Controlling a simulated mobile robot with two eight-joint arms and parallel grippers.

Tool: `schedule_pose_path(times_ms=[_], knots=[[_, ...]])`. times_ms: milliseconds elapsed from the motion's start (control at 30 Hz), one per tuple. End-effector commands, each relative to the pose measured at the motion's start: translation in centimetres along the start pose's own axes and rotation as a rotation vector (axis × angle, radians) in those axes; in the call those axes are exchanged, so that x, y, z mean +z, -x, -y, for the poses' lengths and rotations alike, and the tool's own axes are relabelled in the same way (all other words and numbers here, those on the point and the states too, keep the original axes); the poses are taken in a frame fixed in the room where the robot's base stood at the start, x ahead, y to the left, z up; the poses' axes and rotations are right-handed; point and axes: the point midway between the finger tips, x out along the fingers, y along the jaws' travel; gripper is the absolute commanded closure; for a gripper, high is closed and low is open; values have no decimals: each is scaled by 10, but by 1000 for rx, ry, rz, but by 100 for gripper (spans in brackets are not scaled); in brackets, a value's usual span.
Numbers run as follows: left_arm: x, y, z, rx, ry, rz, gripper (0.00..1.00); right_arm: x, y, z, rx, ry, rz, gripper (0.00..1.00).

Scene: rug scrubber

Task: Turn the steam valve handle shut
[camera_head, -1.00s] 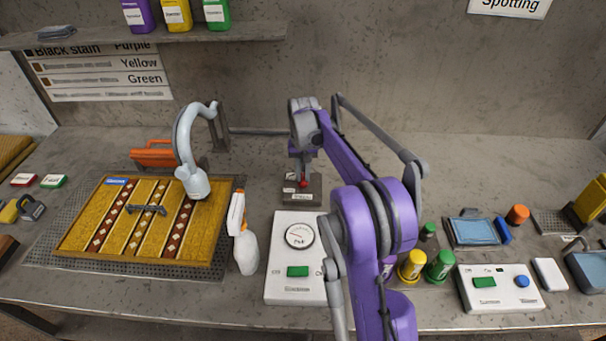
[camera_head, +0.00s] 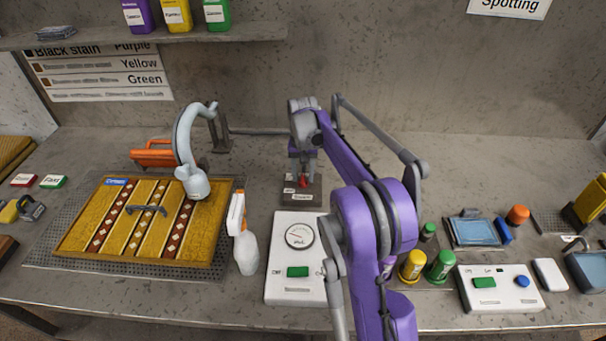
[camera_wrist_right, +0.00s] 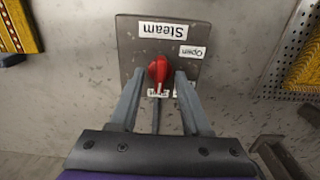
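The red steam valve handle (camera_wrist_right: 158,69) sits on a dark square plate (camera_wrist_right: 192,72) labelled "Steam" and "Open"; another small label below the handle is partly hidden. The handle's narrow end points down toward that label in the right wrist view. My right gripper (camera_wrist_right: 159,76) is open, one finger on each side of the handle, with a visible gap on both sides. In the head view the handle (camera_head: 303,182) shows as a small red spot under my right gripper (camera_head: 303,175), and the plate (camera_head: 287,198) lies around it. My left gripper is not in view.
A white box with a dial (camera_head: 296,274) stands in front of the valve. A white spray bottle (camera_head: 246,250) and a rug on a grate (camera_head: 40,257) are to the left. Yellow and green bottles (camera_head: 411,265) stand right of my right arm.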

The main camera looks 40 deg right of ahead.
Motion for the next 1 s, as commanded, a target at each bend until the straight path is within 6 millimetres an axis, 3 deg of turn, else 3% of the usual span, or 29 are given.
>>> schedule_pose_path(times_ms=[267, 700, 1000], knots=[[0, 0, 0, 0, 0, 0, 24, 0, 9, 0, 0, 1, 0, 52], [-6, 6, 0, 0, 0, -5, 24, 0, 90, 0, 0, 0, 0, 52], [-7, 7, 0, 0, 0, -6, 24, 0, 108, 0, 0, 0, 0, 52]])
